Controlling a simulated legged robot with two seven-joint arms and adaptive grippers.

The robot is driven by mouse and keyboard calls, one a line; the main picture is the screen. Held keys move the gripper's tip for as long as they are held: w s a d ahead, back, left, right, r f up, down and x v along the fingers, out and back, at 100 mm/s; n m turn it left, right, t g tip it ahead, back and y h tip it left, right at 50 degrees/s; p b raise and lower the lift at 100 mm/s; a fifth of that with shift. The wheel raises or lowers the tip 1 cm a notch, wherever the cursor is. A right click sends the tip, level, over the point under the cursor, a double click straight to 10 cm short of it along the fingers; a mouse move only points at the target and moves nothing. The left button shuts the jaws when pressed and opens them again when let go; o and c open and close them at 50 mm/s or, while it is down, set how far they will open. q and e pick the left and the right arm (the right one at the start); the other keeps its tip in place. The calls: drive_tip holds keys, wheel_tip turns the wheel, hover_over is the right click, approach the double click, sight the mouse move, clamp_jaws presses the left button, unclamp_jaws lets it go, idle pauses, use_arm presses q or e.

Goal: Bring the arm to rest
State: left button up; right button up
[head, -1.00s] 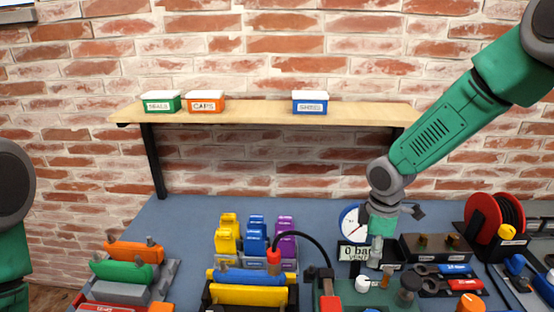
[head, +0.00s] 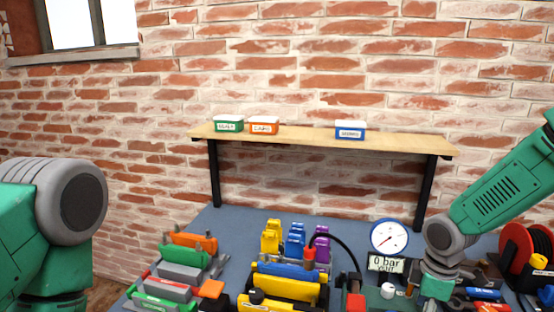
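My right arm comes in from the right, green with grey joints, and reaches down to the bench near the gauge. Its wrist shows just right of the gauge, but the gripper's fingers are below the picture or hidden, so I cannot tell their state. My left arm shows at the left edge as a large green link and a grey joint. Its gripper is out of the picture.
A wooden shelf (head: 310,137) holds green (head: 228,124), orange (head: 264,125) and blue (head: 350,131) boxes. On the bench (head: 348,222) stand a round gauge (head: 389,237), a "0 bar" display (head: 386,263), yellow blocks (head: 271,238) and a red reel (head: 518,244).

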drive_tip(key=s+a+f+m+y+b, duration=0.1)
drive_tip(key=s+a+f+m+b, duration=0.2)
drive_tip(key=s+f, duration=0.55)
drive_tip(key=s+a+f+m+y+b, duration=0.1)
drive_tip(key=s+a+f+m+b, duration=0.3)
drive_tip(key=f, duration=0.7)
use_arm(q)
wheel_tip(320, 180, down, 12)
drive_tip(key=b, duration=0.4)
drive_tip(key=shift+w+f+b, duration=0.15)
drive_tip(key=shift+w+b, duration=0.2)
drive_tip(key=shift+b, duration=0.05)
use_arm(e)
drive_tip(key=s+d+f+m+h, duration=0.1)
drive_tip(key=s+f, duration=0.3)
drive_tip(key=s, duration=0.4)
drive_tip(key=s+d+f+m+h, duration=0.1)
drive_tip(key=s+d+f+m, duration=0.2)
drive_tip(key=s, duration=0.5)
drive_tip(key=shift+d+f+m, duration=0.15)
drive_tip(key=shift+f+m, duration=0.45)
drive_tip(key=shift+f, duration=0.1)
drive_tip(key=shift+w, duration=0.1)
